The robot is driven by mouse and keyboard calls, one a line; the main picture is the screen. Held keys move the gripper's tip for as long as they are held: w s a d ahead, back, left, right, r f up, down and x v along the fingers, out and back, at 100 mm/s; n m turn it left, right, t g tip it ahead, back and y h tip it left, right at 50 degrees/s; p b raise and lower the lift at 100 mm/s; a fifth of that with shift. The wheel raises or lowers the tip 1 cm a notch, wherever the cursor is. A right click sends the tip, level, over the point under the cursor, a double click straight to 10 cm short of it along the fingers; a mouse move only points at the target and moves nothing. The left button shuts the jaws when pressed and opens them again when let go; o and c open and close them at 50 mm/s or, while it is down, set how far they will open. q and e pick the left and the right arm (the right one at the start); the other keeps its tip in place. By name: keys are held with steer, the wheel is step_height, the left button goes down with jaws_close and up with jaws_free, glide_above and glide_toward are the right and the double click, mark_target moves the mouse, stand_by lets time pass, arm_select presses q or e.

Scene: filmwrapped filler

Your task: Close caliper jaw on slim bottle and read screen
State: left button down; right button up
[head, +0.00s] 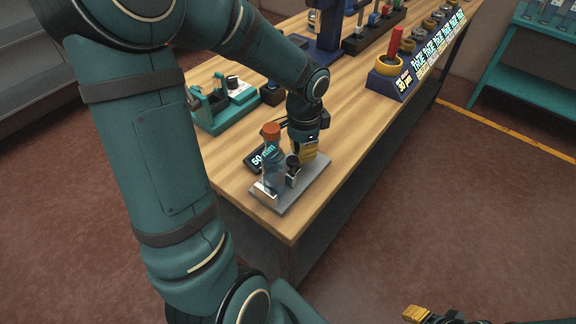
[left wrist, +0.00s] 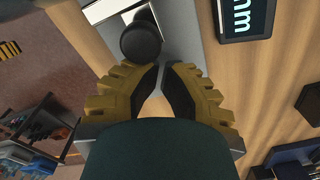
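The slim clear bottle (head: 273,172) with an orange cap stands upright on a grey base plate (head: 303,193) at the bench's near corner. A dark screen (head: 254,161) beside it reads "50 mm"; its "mm" part also shows in the left wrist view (left wrist: 243,16). A dark round knob (head: 292,160) is beside the bottle, and shows just beyond my fingertips in the left wrist view (left wrist: 141,42). My left gripper (head: 300,155) is by the knob, its yellow fingers brought together at the tips with nothing seen between them. My right gripper (head: 416,313) is low at the right, partly cut off.
A green bench device (head: 215,115) stands behind the plate, with a blue stand (head: 322,45) farther back. A yellow ring gauge with a red handle (head: 390,64) and a row of labelled blocks (head: 430,45) line the right edge. The front right bench strip is bare.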

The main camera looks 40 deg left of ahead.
arm_select(q)
steer(key=shift+w+r, duration=0.1)
steer(key=shift+w, duration=0.35)
steer(key=shift+r+p, duration=2.6)
steer(key=shift+r, duration=0.35)
